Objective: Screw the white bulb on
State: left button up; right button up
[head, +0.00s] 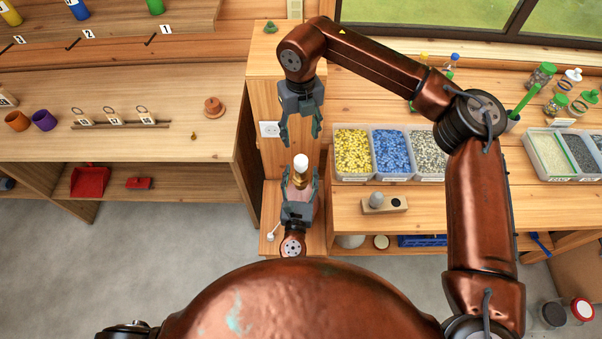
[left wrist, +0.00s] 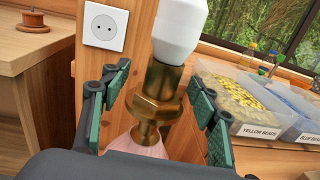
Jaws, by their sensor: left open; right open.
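The white bulb (head: 301,162) stands upright on top of a brass socket (left wrist: 157,92), in the middle of the head view. In the left wrist view the bulb (left wrist: 180,28) touches the socket's top; how far its thread is in is hidden. Below the socket is a pinkish base (left wrist: 140,142). My left gripper (head: 300,180) is open, with its fingers on either side of the socket and gaps visible in the left wrist view (left wrist: 158,95). My right gripper (head: 301,138) points down, open and empty, just above the bulb in the head view.
Bead trays (head: 353,152) stand on the right bench. A wooden block (head: 384,204) with a grey knob lies in front of them. A wall outlet (head: 270,129) is behind left. Jars (head: 543,74) stand far right.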

pick_arm(q)
jog(key=s+a, duration=0.1)
jog(key=s, duration=1.1)
